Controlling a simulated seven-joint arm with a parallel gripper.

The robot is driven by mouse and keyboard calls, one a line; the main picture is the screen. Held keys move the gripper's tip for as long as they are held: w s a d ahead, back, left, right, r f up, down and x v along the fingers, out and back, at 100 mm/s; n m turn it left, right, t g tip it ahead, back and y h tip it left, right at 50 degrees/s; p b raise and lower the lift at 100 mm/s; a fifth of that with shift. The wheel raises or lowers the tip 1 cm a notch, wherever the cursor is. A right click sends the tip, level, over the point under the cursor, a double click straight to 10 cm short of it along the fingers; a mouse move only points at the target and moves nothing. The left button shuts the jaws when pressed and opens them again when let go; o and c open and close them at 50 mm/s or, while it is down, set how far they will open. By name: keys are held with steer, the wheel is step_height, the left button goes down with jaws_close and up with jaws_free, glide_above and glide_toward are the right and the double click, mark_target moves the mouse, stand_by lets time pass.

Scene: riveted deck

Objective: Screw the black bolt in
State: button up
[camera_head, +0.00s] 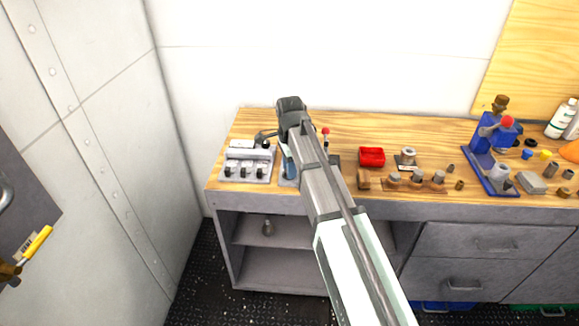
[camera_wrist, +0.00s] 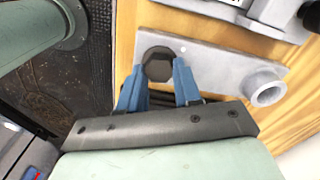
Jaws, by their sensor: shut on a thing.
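The black bolt (camera_wrist: 157,66) shows its dark hexagonal head in the wrist view. The head is at one end of a light grey metal plate (camera_wrist: 215,65) on the wooden bench; how deep the bolt sits is hidden. My gripper (camera_wrist: 159,75) has its blue fingers on either side of the bolt head and is shut on it. A hollow grey cylinder stands at the plate's other end. In the head view my gripper (camera_head: 288,167) is low over the left part of the bench, and my arm hides the bolt.
A grey switch panel (camera_head: 246,163) stands just left of my gripper. To the right are a red bin (camera_head: 372,156), a wooden block with several grey pieces (camera_head: 415,179) and a blue press (camera_head: 490,160). The bench's front edge is close to my gripper.

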steer(key=shift+r+m, duration=0.1)
steer(key=shift+m, duration=0.6)
steer(key=shift+w, duration=0.1)
steer(key=o, duration=1)
steer(key=shift+o, duration=0.2)
step_height(320, 180, up, 14)
stand_by(0.3)
